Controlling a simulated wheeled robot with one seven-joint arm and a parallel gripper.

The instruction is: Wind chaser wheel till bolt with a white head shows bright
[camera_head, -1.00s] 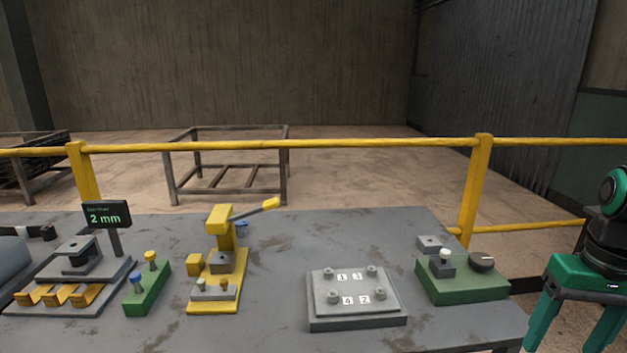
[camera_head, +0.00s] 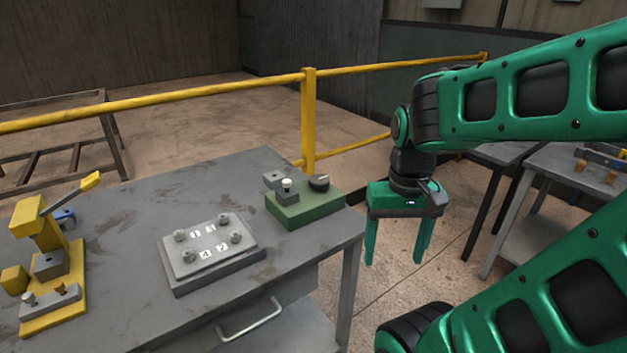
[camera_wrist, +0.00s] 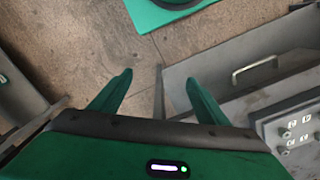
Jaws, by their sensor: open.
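A green block (camera_head: 304,212) sits at the right end of the grey bench. On it are a dark round knob (camera_head: 319,182), which looks like the chaser wheel, and a small grey holder (camera_head: 288,197). A bolt with a white head (camera_head: 287,183) stands upright in that holder. I cannot tell whether the head is lit. My gripper (camera_head: 395,250) is open and empty, pointing down off the bench's right end, right of the green block and apart from it. The fingers also show open in the wrist view (camera_wrist: 158,82), above the floor.
A grey plate (camera_head: 255,258) with several bolts and number labels lies left of the green block. A yellow lever press (camera_head: 75,275) stands further left. A drawer handle (camera_head: 250,320) juts from the bench front. A yellow rail (camera_head: 308,120) runs behind; other tables (camera_head: 560,190) stand right.

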